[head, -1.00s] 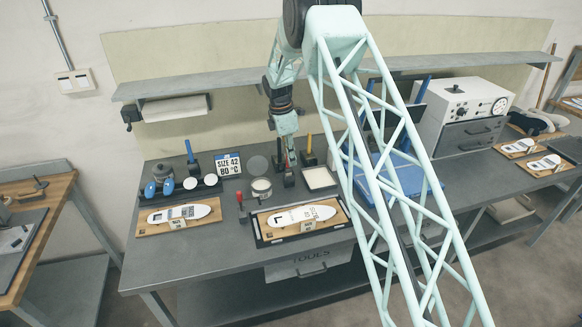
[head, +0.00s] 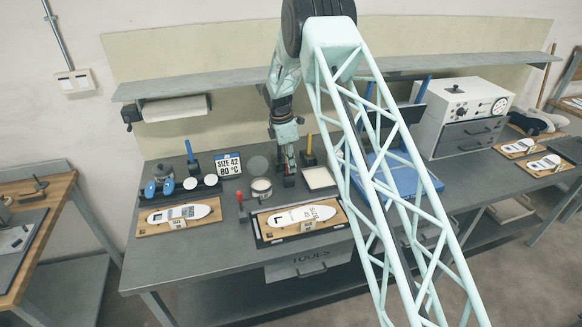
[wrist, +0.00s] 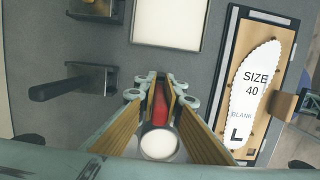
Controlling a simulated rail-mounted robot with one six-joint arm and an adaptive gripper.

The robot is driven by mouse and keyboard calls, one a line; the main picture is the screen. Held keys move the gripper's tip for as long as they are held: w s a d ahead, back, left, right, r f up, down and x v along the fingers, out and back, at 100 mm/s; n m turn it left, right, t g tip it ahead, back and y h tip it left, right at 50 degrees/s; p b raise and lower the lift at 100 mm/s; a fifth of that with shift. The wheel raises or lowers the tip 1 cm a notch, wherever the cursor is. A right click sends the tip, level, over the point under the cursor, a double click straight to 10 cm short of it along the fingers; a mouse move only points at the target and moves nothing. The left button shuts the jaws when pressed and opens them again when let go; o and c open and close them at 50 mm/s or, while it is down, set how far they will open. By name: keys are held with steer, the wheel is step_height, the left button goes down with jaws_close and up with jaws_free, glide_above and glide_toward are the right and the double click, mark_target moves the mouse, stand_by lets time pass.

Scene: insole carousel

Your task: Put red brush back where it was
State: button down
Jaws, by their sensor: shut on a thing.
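My gripper (wrist: 160,98) is shut on the red brush (wrist: 161,106) in the wrist view. The brush's red part shows between the padded fingers, and its lower end is hidden. In the head view my gripper (head: 287,163) hangs over the back of the bench, just right of the round white pot (head: 261,190). The pot's white top (wrist: 158,143) shows between the fingers in the wrist view. A dark block (wrist: 90,78) with a dark rod lies left of the gripper there. The blue-handled brush (head: 190,152) and the yellow-handled brush (head: 309,144) stand upright in dark holders.
The white tray (head: 319,179) lies right of the gripper. An insole plate (head: 301,217) lies in front, with a red-handled clamp (head: 240,197) at its left. The SIZE 42 sign (head: 228,164) stands left of the gripper. A shelf (head: 215,87) runs behind.

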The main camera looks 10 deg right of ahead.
steer(key=shift+f, duration=0.15)
steer(key=c, duration=2.7)
jaws_free()
steer(key=shift+c, duration=0.2)
steer(key=shift+s+a+r, duration=0.1)
steer(key=shift+a+r, duration=0.2)
steer(key=shift+r, duration=1.75)
steer(key=shift+w+a+r, duration=0.1)
steer(key=shift+a+r, duration=0.2)
steer(key=shift+r, duration=1.7)
steer(key=shift+s+a+r, duration=0.1)
steer(key=shift+a+r, duration=0.2)
steer(key=shift+r, duration=1.75)
steer(key=shift+r, duration=0.1)
